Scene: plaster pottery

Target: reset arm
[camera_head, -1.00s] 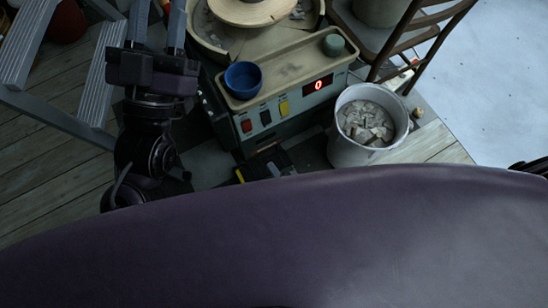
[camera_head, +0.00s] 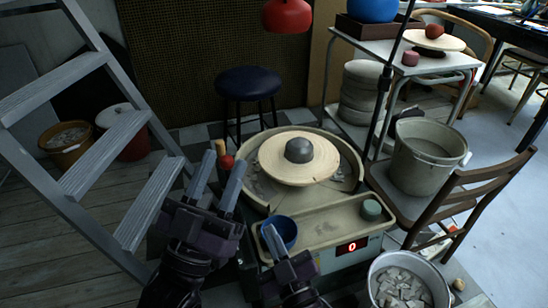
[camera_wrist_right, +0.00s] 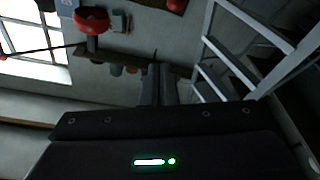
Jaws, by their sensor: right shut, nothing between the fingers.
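My left gripper (camera_head: 221,168) is raised in front of the pottery wheel's left side, its two fingers apart with nothing seen held between them. My right gripper (camera_head: 270,232) is lower and to its right, in front of the blue cup, fingers together and empty. In the right wrist view its closed fingers (camera_wrist_right: 158,72) point away over the room. The wheel (camera_head: 275,170) bears a grey clay lump (camera_head: 299,150) on its round pale disc.
A blue cup (camera_head: 283,230) and a green pot (camera_head: 371,209) stand on the wheel's tray (camera_head: 325,231). A grey stepladder (camera_head: 85,165) stands left, a brown chair (camera_head: 465,200) right. A bucket of shards (camera_head: 436,274) is front right. A dark stool (camera_head: 248,84) stands behind.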

